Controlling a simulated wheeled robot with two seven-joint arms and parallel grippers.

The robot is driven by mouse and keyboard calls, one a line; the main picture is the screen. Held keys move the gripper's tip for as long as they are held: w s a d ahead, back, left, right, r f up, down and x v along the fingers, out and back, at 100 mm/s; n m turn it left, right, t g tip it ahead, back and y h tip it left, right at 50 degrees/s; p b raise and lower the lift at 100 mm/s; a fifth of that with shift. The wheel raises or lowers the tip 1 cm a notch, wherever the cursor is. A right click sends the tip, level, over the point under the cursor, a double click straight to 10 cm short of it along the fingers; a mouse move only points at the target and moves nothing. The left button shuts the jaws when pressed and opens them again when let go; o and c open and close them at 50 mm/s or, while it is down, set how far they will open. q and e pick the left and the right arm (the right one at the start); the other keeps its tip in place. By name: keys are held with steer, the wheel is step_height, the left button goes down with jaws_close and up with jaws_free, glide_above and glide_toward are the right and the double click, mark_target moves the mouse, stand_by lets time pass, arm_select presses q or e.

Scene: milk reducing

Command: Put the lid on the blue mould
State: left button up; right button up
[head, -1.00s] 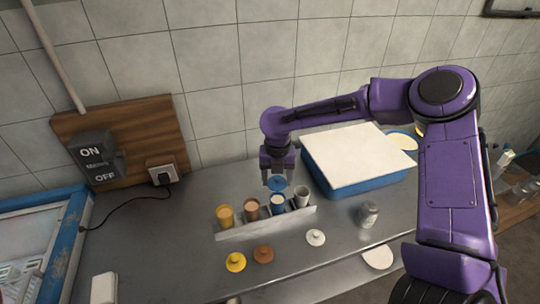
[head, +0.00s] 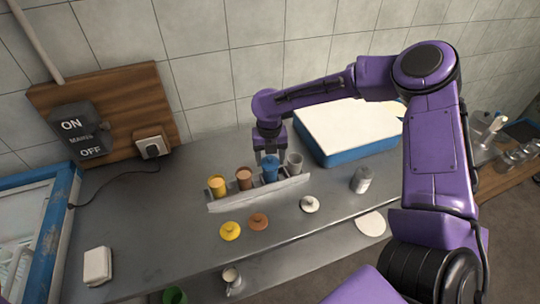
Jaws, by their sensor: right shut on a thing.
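My right gripper (head: 269,156) is shut on the blue lid (head: 270,162), directly over the blue mould (head: 270,176). The lid looks to be down at the mould's rim, but the fingers partly hide it and I cannot tell if it is fully seated. The mould stands upright in a grey rack between the brown mould (head: 244,178) and the grey-white mould (head: 295,163). My left gripper is not in view.
The yellow mould (head: 217,186) is at the rack's left end. A yellow lid (head: 230,231), brown lid (head: 258,221) and white lid (head: 310,204) lie in front. A metal shaker (head: 361,180) stands right; a blue white-topped box (head: 345,145) is behind.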

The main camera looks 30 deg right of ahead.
steer(key=shift+w+d+p, duration=0.1)
steer(key=shift+p, duration=0.6)
stand_by(0.8)
steer(key=shift+f, duration=0.15)
stand_by(0.9)
steer(key=shift+p, duration=0.5)
steer(key=o, duration=1.2)
steer(key=shift+r+p, duration=0.75)
steer(key=shift+r, duration=2.75)
